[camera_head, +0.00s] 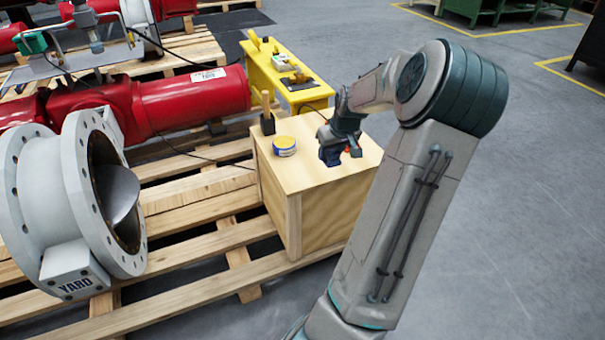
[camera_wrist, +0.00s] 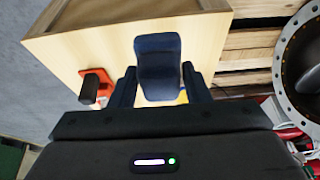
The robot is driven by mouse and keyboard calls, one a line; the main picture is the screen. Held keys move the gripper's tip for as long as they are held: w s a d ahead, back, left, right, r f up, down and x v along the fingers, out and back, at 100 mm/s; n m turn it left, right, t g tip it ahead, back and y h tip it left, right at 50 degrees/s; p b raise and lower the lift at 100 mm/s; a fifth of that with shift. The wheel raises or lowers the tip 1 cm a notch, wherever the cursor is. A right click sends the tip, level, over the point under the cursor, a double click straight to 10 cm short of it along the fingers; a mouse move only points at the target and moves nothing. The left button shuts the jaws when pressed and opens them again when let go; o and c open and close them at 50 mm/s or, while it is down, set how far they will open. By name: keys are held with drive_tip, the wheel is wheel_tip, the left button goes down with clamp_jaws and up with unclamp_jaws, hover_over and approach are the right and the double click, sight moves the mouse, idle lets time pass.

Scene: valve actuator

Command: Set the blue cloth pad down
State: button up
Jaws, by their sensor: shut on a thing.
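My gripper (camera_wrist: 158,88) is shut on the blue cloth pad (camera_wrist: 158,62), which sits between its two dark fingers in the wrist view. In the head view, my gripper (camera_head: 340,155) is over the right part of a wooden box (camera_head: 320,216). The pad is dark there and hard to tell from the fingers. The box's pale top (camera_wrist: 105,40) lies behind the pad in the wrist view. I cannot tell whether the pad touches it.
On the box stand a blue-and-yellow tin (camera_head: 284,146) and a dark brush-like tool with a wooden handle (camera_head: 267,122). An orange-and-black object (camera_wrist: 97,86) is beside the gripper. A large flanged valve (camera_head: 75,195) lies left on pallets. A yellow bench (camera_head: 290,75) stands behind.

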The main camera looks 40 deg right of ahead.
drive_tip(key=shift+s+d+r, duration=0.3)
drive_tip(key=shift+s, duration=0.05)
drive_tip(key=w+a+f+b, duration=0.1)
drive_tip(key=w+f, duration=0.1)
drive_tip(key=w, duration=0.1)
drive_tip(key=w+a+f+b, duration=0.1)
drive_tip(key=w+f+b, duration=0.1)
drive_tip(key=w, duration=0.2)
drive_tip(key=w+a+f+b, duration=0.1)
drive_tip(key=w+f, duration=0.1)
drive_tip(key=w, duration=0.2)
drive_tip(key=shift+f, duration=0.4)
wheel_tip(320, 180, down, 4)
drive_tip(key=shift+f+b, duration=0.1)
drive_tip(key=shift+b, duration=1.05)
drive_tip(key=o, duration=0.9)
